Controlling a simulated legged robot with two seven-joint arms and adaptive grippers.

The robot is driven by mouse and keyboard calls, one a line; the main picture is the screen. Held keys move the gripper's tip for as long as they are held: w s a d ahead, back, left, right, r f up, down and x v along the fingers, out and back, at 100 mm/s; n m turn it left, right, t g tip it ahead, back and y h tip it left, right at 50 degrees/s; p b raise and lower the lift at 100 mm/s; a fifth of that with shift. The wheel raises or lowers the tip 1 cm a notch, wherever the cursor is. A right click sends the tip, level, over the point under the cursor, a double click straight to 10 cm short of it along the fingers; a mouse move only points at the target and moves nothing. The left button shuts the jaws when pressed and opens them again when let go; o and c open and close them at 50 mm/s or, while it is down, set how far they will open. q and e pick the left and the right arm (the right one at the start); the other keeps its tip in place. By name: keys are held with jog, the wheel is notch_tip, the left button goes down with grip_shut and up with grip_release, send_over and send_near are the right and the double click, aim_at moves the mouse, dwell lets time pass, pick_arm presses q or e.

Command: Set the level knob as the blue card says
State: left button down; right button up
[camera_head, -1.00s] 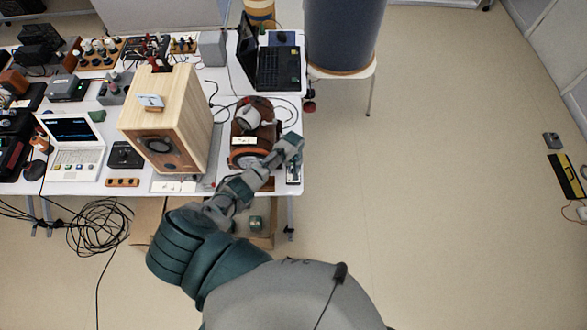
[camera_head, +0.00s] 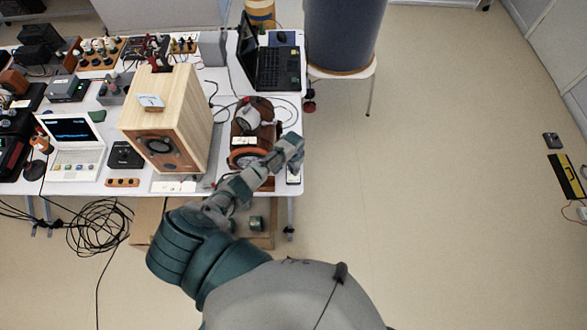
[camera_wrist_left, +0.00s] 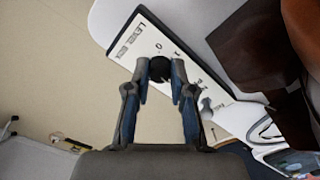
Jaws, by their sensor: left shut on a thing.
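The level box (camera_wrist_left: 138,45) is a white-faced panel with black edges, printed lettering and numbers, at the top of the left wrist view. Its black round level knob (camera_wrist_left: 159,69) sits between the fingertips of my left gripper (camera_wrist_left: 160,76), which is shut on it. The fingers hide part of the knob, and I cannot read its pointer. In the head view my left gripper (camera_head: 288,150) is over the table's right front corner, with the box (camera_head: 293,174) partly hidden under it. A small pale bluish card (camera_head: 150,102) is on the wooden speaker; its writing is too small to read.
The wooden speaker (camera_head: 188,120) stands left of my arm. A brown device with a round dial (camera_head: 248,158) is close beside my gripper. A black laptop (camera_head: 277,70) is behind, a white laptop (camera_head: 76,150) at left. Open floor (camera_head: 440,180) lies to the right.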

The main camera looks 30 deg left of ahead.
pick_arm(q)
jog(key=shift+w+a+r+m, duration=0.1)
jog(key=shift+w+r+m, duration=0.1)
jog(key=shift+m, duration=0.4)
jog(key=shift+w+r+m, duration=0.1)
jog(key=shift+w+m, duration=0.05)
jog(key=shift+m, duration=0.45)
jog(key=c, duration=1.1)
grip_release()
jog(key=shift+o, duration=0.5)
jog(key=shift+s+f, duration=0.15)
notch_tip(320, 180, up, 12)
jog(key=shift+f, duration=0.1)
